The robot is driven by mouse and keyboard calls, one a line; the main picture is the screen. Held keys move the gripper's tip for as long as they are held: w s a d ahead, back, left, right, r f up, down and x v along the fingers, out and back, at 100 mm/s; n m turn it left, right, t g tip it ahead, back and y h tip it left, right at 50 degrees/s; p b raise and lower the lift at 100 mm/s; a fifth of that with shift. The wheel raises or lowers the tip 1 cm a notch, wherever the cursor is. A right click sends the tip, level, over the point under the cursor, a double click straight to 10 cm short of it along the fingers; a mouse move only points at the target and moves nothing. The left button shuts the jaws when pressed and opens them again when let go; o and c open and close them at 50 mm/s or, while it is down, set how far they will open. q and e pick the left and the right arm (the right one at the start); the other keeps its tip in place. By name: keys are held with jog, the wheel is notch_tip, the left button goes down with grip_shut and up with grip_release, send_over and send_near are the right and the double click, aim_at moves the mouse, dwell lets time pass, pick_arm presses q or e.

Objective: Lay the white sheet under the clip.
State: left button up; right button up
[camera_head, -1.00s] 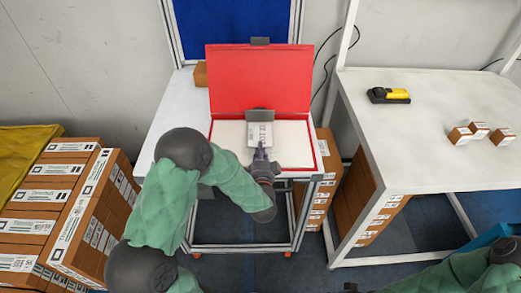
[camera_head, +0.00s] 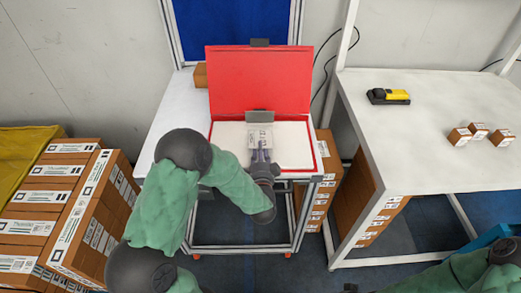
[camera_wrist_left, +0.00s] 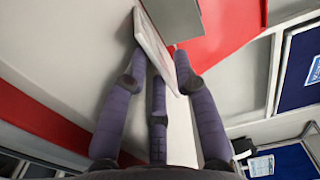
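The white sheet (camera_head: 261,134), small and printed, lies on the open red folder (camera_head: 259,80) over its white pages. The grey clip (camera_head: 260,116) is at the fold, just beyond the sheet's far edge. In the left wrist view the sheet (camera_wrist_left: 156,48) shows edge-on, close to the clip (camera_wrist_left: 176,18); I cannot tell how far it reaches under it. My left gripper (camera_head: 261,153) is at the sheet's near edge. Its fingers (camera_wrist_left: 158,75) are spread apart, with the sheet between them. My right arm is at the lower right; its gripper is out of view.
The folder lies on a white table (camera_head: 171,115) with a small brown box (camera_head: 200,75) behind it. On the right table (camera_head: 430,125) are a yellow-black scanner (camera_head: 388,96) and small boxes (camera_head: 478,130). Stacked cartons (camera_head: 60,200) stand at left.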

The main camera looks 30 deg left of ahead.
pick_arm(q)
jog(key=p+v, duration=0.1)
jog(key=v, duration=1.1)
jog(key=shift+r+p, duration=0.3)
jog(key=shift+p, duration=0.05)
pick_arm(e)
notch_tip(320, 180, up, 2)
jog(key=shift+r, duration=0.15)
